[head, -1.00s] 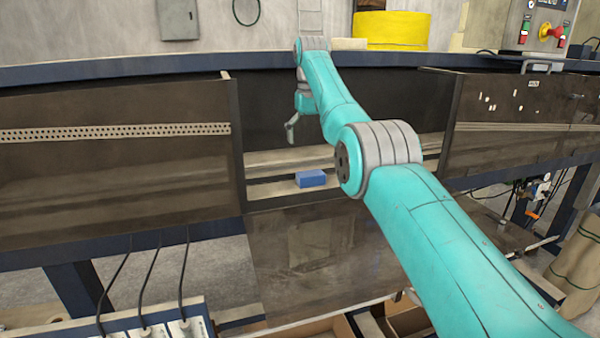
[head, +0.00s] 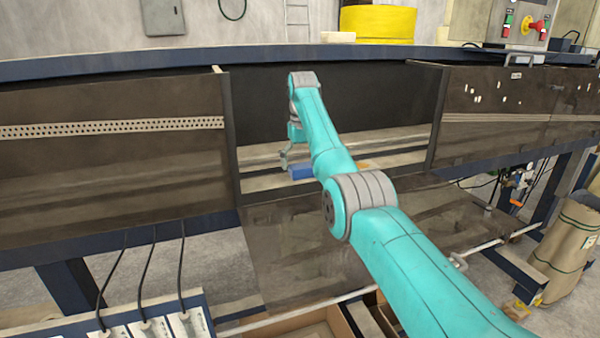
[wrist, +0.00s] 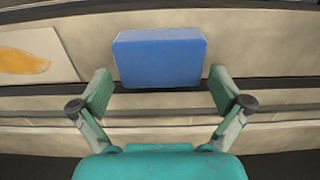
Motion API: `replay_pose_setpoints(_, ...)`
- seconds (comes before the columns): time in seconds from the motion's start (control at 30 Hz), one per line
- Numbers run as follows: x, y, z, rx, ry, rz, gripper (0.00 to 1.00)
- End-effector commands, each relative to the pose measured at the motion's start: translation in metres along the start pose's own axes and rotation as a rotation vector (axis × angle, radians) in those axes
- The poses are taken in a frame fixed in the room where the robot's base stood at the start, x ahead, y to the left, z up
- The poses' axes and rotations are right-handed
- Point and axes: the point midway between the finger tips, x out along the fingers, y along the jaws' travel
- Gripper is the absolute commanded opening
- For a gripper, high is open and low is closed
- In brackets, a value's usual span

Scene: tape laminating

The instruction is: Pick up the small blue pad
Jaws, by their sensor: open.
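The small blue pad (head: 300,172) lies on a light ledge inside the open bay of the machine, partly hidden by my arm in the head view. In the wrist view the blue pad (wrist: 159,57) is a plain blue block, centred just beyond my fingertips. My gripper (wrist: 159,92) is open and empty, with one green finger pad to each side of the blue pad's near edge. It does not visibly touch the pad. In the head view my gripper (head: 285,157) shows at the pad's left side, mostly behind my arm.
A pale card with an orange patch (wrist: 25,62) lies left of the pad in the wrist view. Dark panels flank the bay, the left panel (head: 110,150) and the right panel (head: 500,110). A dark lowered panel (head: 290,245) hangs in front.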

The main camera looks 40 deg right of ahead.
Motion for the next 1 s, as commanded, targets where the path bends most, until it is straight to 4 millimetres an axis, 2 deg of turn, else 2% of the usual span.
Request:
replay_pose_setpoints(0.1,0.006,0.002,0.0,0.001,0.0,0.0,1.0)
replay_pose_setpoints(0.3,0.006,0.002,0.0,0.001,0.0,0.0,1.0)
replay_pose_setpoints(0.33,0.006,0.002,0.0,0.001,0.0,0.0,0.95)
replay_pose_setpoints(0.5,0.006,0.001,0.0,0.001,0.0,0.0,0.56)
replay_pose_setpoints(0.83,0.004,0.001,0.0,0.0,0.0,0.0,0.55)
replay_pose_setpoints(1.0,-0.015,-0.003,0.0,-0.001,0.002,0.0,0.55)
